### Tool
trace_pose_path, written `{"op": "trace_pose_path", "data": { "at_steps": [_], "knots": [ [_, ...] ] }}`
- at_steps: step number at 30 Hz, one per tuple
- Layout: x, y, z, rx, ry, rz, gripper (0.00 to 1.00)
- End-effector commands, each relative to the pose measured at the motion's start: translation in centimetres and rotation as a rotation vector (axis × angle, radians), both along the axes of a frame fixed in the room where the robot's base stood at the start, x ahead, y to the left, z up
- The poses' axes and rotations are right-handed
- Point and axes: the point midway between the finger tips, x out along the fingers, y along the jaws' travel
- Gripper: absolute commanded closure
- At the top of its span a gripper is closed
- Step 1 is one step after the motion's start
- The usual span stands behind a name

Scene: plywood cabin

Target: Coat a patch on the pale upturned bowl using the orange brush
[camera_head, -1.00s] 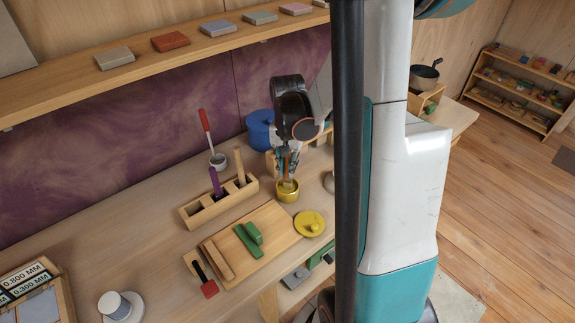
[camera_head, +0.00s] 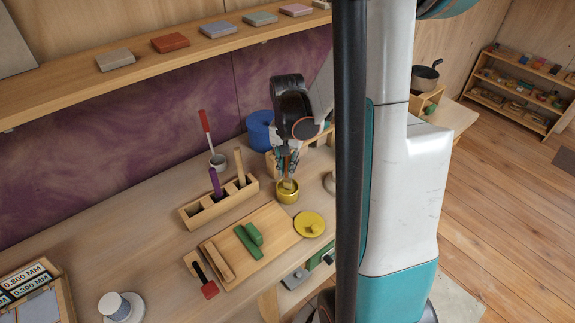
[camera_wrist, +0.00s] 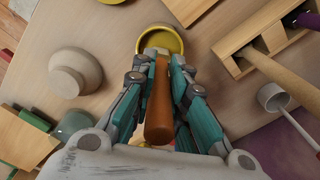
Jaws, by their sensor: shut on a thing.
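My gripper (camera_wrist: 160,88) is shut on the orange brush (camera_wrist: 160,105), whose handle runs between the fingers in the wrist view. In the head view my gripper (camera_head: 286,158) is above the yellow pot (camera_head: 288,194), with the lower end of the brush at the pot's mouth. The yellow pot also shows in the wrist view (camera_wrist: 160,38); whether the bristles touch what is inside is hidden. The pale upturned bowl (camera_wrist: 75,72) stands on the bench left of the pot in the wrist view. In the head view it is mostly hidden behind my arm (camera_head: 329,182).
A wooden block holder (camera_head: 205,213) with upright tools stands beside the pot. A yellow lid (camera_head: 310,224) and a board (camera_head: 230,262) with a green tool (camera_head: 247,240) lie in front.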

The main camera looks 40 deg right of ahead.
Motion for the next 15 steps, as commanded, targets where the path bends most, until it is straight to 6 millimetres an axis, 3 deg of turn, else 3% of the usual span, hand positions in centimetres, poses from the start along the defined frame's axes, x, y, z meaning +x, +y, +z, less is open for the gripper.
{"op": "trace_pose_path", "data": {
  "at_steps": [15],
  "knots": [
    [0.0, 0.0, 4.1, -0.001, -0.001, 0.0, 1.0]
  ]
}}
